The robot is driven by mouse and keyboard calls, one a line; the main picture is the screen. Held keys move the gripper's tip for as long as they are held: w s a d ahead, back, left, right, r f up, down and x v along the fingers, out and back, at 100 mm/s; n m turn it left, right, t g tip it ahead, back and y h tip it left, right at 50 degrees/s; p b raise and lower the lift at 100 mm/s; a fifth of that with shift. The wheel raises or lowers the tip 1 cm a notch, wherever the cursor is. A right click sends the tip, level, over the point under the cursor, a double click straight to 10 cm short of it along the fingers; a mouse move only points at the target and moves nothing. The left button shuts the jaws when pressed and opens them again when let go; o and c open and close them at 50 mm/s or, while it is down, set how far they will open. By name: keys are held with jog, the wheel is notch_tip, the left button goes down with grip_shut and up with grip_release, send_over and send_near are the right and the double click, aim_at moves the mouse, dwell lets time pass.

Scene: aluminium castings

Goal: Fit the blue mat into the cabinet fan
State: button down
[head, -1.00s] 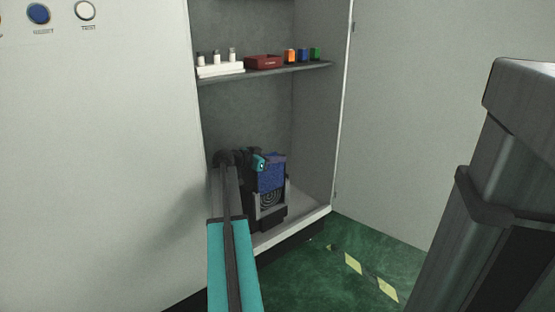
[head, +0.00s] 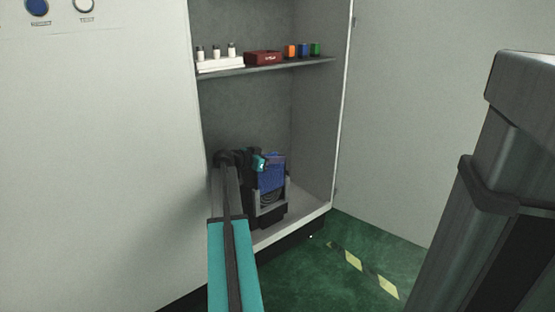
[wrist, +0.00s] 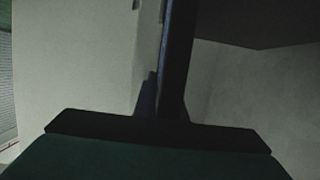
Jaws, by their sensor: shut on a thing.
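The blue mat (head: 271,180) is upright in the lower part of the open cabinet, over the upper part of the cabinet fan (head: 268,214). The fan has a dark housing with grey side rails and stands on the cabinet floor. The mat's lower part is between the rails; I cannot tell how deep it sits. My gripper (head: 274,161) is shut on the mat at its top edge. In the wrist view a dark upright strip, which looks like the mat edge-on (wrist: 178,60), rises from the gripper; the fan cannot be made out there.
A shelf (head: 265,69) above holds a white rack with bottles (head: 219,66), a red box (head: 262,58) and small orange, blue and green blocks (head: 303,50). The cabinet door (head: 430,120) stands open at right. The green floor (head: 330,275) in front is clear.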

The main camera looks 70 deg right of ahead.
aim_at(285, 172)
jog(key=shift+f+b, duration=2.5)
jog(key=shift+f, duration=1.1)
dwell(0.8)
jog(key=shift+r, duration=0.3)
